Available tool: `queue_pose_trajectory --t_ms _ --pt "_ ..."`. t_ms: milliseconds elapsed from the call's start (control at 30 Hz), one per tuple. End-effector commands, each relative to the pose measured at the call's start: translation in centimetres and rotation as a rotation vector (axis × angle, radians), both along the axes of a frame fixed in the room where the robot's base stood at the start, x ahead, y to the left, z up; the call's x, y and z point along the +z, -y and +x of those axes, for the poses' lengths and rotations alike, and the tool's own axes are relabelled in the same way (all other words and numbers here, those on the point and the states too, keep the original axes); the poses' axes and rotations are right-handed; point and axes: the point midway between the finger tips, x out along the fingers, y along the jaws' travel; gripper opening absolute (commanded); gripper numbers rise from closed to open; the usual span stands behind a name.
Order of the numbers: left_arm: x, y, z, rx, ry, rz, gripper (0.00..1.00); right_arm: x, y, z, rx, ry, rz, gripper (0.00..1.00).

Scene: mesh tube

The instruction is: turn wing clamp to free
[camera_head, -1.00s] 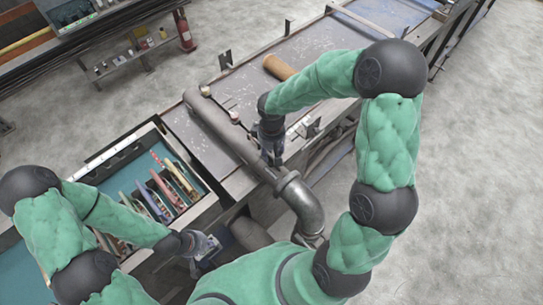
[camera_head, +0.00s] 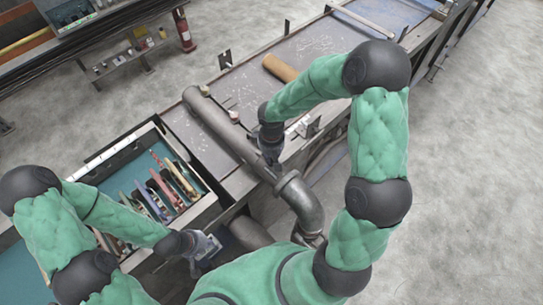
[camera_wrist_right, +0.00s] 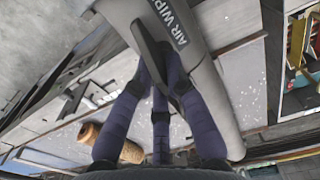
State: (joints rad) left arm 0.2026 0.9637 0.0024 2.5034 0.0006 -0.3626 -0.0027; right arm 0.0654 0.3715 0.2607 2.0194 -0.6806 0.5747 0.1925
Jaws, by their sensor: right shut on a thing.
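The wing clamp (camera_wrist_right: 150,45) is a dark, narrow lever on the side of a grey pipe (camera_wrist_right: 208,70) marked "AIR WIPE" in the right wrist view. The purple-blue fingers of my right gripper (camera_wrist_right: 165,75) are shut on the lever, covering its lower end. In the head view my right gripper (camera_head: 270,158) is beside the pipe (camera_head: 222,122), near its elbow end, and the clamp is hidden there. My left gripper (camera_head: 206,249) is low beside the drawer, away from the pipe; its jaws are too small to read.
A tan roll (camera_head: 280,67) lies on the metal bench (camera_head: 320,48) behind the pipe. An open drawer with several tools (camera_head: 170,185) stands at the left. The pipe's elbow (camera_head: 302,200) lies close to my right arm. The floor at the right is clear.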

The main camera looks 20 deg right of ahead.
Motion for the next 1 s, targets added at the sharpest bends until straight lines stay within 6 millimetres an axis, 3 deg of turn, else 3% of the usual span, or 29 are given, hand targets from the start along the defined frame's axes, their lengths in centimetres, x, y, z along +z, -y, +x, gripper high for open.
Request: queue_pose_trajectory --t_ms 367,1000 --pt "-1.9 0.0 0.0 0.000 0.000 0.000 0.00 -0.3 0.0 0.0 -0.106 0.003 0.000 0.00" --pt "-8.9 0.0 0.0 0.000 0.000 0.000 0.00 -0.4 0.0 -0.1 -0.678 0.005 0.002 0.00"
